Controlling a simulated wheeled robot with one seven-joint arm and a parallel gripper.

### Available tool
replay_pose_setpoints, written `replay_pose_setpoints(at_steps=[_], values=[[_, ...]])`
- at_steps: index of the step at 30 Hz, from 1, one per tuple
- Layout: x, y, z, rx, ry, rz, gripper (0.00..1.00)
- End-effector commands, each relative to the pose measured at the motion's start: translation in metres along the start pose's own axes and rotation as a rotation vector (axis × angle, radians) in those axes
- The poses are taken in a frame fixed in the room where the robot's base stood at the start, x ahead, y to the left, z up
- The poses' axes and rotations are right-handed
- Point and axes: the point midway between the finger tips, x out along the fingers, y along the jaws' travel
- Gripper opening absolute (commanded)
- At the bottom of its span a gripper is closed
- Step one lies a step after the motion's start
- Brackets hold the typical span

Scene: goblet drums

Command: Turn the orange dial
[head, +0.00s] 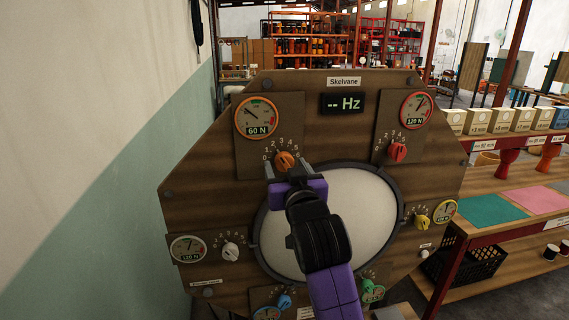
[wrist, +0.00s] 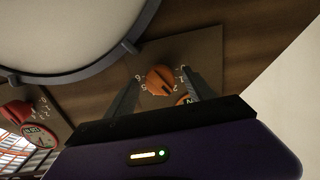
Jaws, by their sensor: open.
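The orange dial (head: 285,160) sits on the upper left of a wooden octagonal panel, below a gauge (head: 255,117) reading 60 N. Numbers run around it; its exact setting is too small to read surely. It also shows in the wrist view (wrist: 159,79). My purple gripper (head: 287,172) is in front of the panel at the dial. In the wrist view my open gripper (wrist: 160,85) has one finger to each side of the dial, with gaps between the fingers and the knob. Whether the fingertips reach the panel cannot be told.
The panel (head: 210,190) also carries a red dial (head: 397,152), a yellow dial (head: 421,222), a white dial (head: 230,251), a blue dial (head: 284,302) and a green dial (head: 368,286). A round drumhead (head: 365,210) fills its middle. A wall (head: 120,130) stands at left, shelves (head: 500,232) at right.

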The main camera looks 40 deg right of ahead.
Motion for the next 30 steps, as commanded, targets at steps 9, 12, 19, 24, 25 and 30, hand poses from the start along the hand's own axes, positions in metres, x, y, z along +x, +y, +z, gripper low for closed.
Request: replay_pose_setpoints(at_steps=[9, 12, 19, 24, 25, 30], values=[[0.0123, 0.0001, -0.0001, 0.001, 0.001, -0.001, 0.62], [0.0121, 0.0000, 0.0000, 0.001, 0.001, -0.001, 0.62], [0.0119, 0.0000, 0.0000, 0.001, 0.001, -0.001, 0.21], [0.0118, 0.0001, 0.0001, 0.002, 0.001, 0.000, 0.01], [0.0118, 0.0000, 0.0001, 0.003, 0.001, 0.000, 0.01], [0.0118, -0.0002, 0.0010, 0.039, 0.000, -0.001, 0.01]])
